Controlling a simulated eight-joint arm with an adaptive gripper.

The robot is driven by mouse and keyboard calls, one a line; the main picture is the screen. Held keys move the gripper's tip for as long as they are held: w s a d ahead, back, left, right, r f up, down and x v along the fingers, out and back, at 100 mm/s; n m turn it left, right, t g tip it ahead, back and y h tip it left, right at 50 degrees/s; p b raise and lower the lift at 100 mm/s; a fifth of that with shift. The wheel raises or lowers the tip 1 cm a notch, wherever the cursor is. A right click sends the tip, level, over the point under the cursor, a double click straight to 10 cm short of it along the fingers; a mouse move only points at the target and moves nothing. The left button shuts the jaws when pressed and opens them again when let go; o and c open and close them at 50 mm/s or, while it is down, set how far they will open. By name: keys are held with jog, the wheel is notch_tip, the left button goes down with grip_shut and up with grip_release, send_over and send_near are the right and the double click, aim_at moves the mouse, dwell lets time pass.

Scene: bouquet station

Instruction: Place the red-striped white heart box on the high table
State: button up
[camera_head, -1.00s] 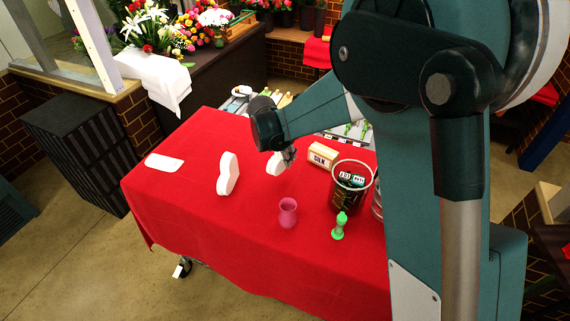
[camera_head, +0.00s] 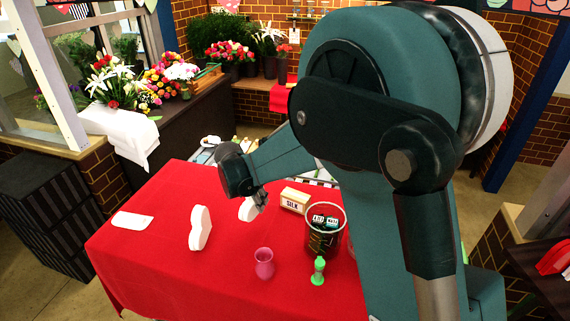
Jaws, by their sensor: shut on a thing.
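A white heart-shaped box (camera_head: 200,228) stands on edge on the red-covered table (camera_head: 180,270). To its right is a smaller-looking white piece (camera_head: 246,210), partly hidden by my gripper (camera_head: 261,198). My gripper is at this piece's right edge and is shut on it. Its full shape is hidden, and I cannot tell whether it touches the cloth. No red stripes can be made out on either white thing. I cannot tell which surface is the high table; a dark table (camera_head: 535,268) shows at the right edge.
The red-covered table also holds a SILK box (camera_head: 294,201), a dark bucket (camera_head: 322,240), a pink vase (camera_head: 264,264), a green bottle (camera_head: 318,271) and a flat white piece (camera_head: 132,220). A dark counter (camera_head: 190,125) with flowers stands behind. My arm hides the table's right side.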

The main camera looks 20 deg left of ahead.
jog(key=shift+w, duration=0.1)
jog(key=w+d+m+g+h+b, duration=0.45)
jog(key=w+d+m, duration=1.4)
jog(key=d, duration=0.55)
jog(key=w+d+r+m+g+y+b, duration=0.1)
jog(key=d+m, duration=0.4)
jog(key=d, duration=0.5)
jog(key=w+d+r+m+g+y+b, duration=0.1)
jog(key=w+d+m, duration=0.4)
jog(key=d, duration=0.5)
jog(key=w+d+r+m+g+y+b, duration=0.1)
jog(key=d+m, duration=0.4)
jog(key=d, duration=0.6)
jog(key=shift+w+r+g+y+b, duration=0.2)
jog(key=shift+w+g+y+b, duration=0.65)
jog(key=shift+y+b, duration=0.45)
jog(key=shift+a, duration=0.1)
